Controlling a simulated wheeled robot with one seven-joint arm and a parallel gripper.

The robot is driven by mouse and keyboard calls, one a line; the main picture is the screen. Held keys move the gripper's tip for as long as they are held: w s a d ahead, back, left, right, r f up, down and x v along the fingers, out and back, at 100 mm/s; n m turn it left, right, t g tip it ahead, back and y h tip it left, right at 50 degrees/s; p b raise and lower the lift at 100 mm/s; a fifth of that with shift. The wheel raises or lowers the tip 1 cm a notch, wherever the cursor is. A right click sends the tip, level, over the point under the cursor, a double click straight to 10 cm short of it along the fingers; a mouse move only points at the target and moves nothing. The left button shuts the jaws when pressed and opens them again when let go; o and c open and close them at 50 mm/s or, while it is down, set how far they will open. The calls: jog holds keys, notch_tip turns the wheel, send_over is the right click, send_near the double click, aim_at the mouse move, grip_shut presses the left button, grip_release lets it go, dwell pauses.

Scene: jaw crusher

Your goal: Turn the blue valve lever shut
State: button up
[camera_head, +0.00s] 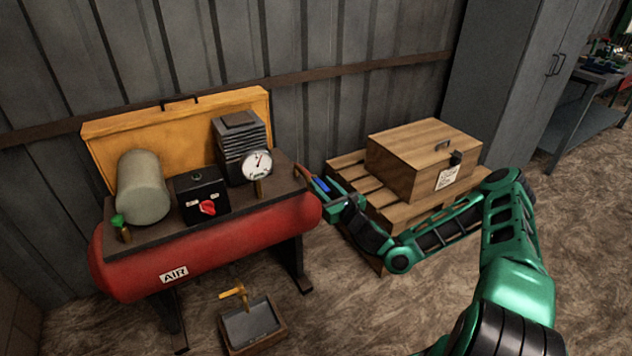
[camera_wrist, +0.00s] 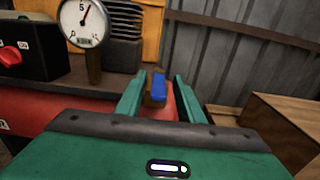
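The blue valve lever (camera_wrist: 159,87) shows in the wrist view at the right end of the red air tank. It lies between the two fingers of my gripper (camera_wrist: 160,90), which stand apart with a visible gap on each side of the lever. In the head view the blue lever (camera_head: 321,185) shows small beside the tank's right end. My gripper (camera_head: 322,188) is there too, reaching in from the right. Whether a finger touches the lever I cannot tell. The lever's pivot and the valve body are mostly hidden.
The red tank (camera_head: 200,255) carries a gauge (camera_head: 257,164), a black box with a red knob (camera_head: 208,208) and a green-topped fitting (camera_head: 118,221). A wooden crate (camera_head: 410,165) sits on a pallet (camera_head: 346,171) to the right. A small tray (camera_head: 250,322) stands on the floor in front.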

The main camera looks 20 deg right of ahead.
aim_at(318, 178)
jog(key=shift+x, duration=2)
jog(key=shift+d, duration=0.1)
grip_shut()
